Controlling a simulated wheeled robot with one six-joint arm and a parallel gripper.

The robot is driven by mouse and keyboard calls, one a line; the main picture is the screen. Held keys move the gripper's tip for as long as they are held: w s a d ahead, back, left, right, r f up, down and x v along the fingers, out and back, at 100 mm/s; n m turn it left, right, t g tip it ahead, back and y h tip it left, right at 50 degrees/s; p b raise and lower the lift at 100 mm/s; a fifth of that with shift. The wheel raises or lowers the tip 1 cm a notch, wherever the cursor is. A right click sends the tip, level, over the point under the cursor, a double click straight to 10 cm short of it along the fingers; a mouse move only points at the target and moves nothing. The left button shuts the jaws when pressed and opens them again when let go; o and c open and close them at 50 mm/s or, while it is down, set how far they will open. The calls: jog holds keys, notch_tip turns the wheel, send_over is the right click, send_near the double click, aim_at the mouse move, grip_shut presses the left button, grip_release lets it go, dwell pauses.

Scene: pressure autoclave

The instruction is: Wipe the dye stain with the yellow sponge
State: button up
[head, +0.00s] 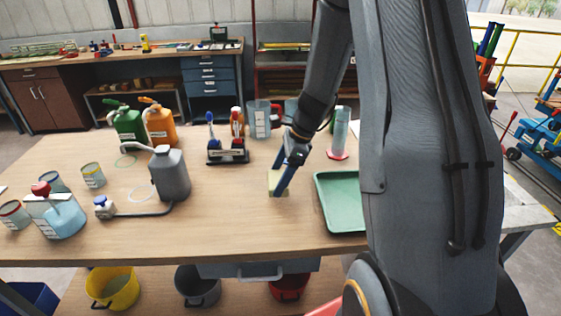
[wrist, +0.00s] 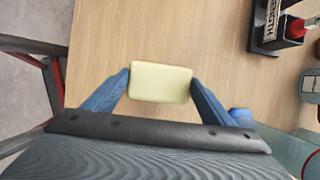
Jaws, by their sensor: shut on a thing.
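The pale yellow sponge (wrist: 160,82) is between the two blue fingers of my gripper (wrist: 160,92) in the wrist view. The fingers touch its left and right ends, so the gripper is shut on it. In the head view, my gripper (head: 283,182) points down at the wooden table (head: 225,215), with the sponge (head: 273,183) at its tips. The sponge is at or just above the tabletop; I cannot tell which. No dye stain shows in either view.
A green tray (head: 341,202) lies right of my gripper. A bottle rack (head: 227,157), grey canister (head: 170,175), green can (head: 128,124), orange can (head: 159,126) and pump bottle (head: 56,215) stand to the left. A pink-based bottle (head: 339,135) stands behind the tray. The table's front middle is clear.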

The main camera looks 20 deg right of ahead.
jog(key=shift+r+p, duration=1.35)
jog(key=shift+r, duration=0.45)
